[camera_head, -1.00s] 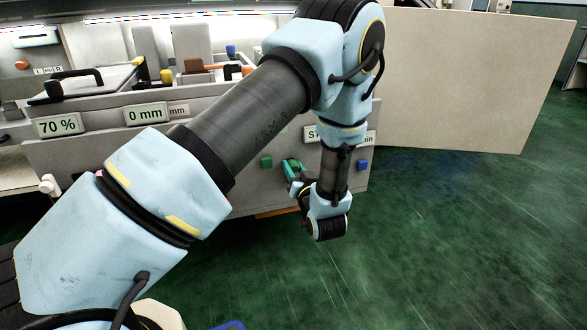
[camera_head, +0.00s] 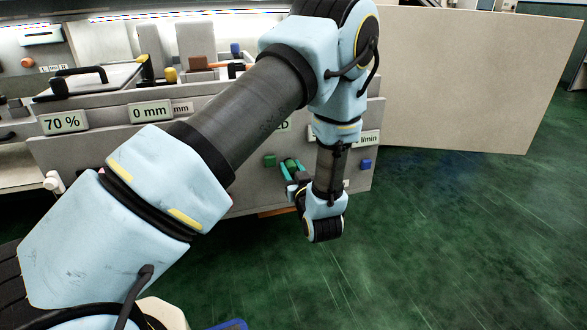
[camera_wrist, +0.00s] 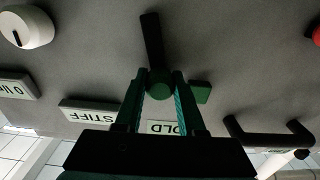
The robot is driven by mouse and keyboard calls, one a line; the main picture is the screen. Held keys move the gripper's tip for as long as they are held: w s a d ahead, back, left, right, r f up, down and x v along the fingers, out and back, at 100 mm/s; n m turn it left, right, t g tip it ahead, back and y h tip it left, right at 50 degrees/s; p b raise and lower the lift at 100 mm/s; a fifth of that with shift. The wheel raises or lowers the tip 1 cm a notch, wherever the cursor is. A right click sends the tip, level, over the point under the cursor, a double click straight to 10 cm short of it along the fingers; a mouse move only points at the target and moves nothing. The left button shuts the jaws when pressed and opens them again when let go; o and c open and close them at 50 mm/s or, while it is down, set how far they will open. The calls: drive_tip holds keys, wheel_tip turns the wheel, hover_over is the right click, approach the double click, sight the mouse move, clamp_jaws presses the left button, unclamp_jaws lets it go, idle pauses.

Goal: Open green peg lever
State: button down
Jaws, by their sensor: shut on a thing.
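The green peg lever (camera_wrist: 158,82) is on the grey machine front, with a round green end and a dark bar reaching away from it toward the top of the wrist view. My gripper (camera_wrist: 159,92) is shut on the round green end, one finger on each side. In the head view my gripper (camera_head: 289,174) is at the machine's lower front panel, partly hidden by my arm. A small green block (camera_wrist: 202,92) sits on the panel beside the lever; it also shows in the head view (camera_head: 269,160).
A white knob (camera_wrist: 26,27), a STIFF label (camera_wrist: 91,111) and a black handle (camera_wrist: 268,138) are around my gripper. Open green floor (camera_head: 440,240) lies to the right.

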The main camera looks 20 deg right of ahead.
drive_tip(key=c, duration=0.5)
unclamp_jaws()
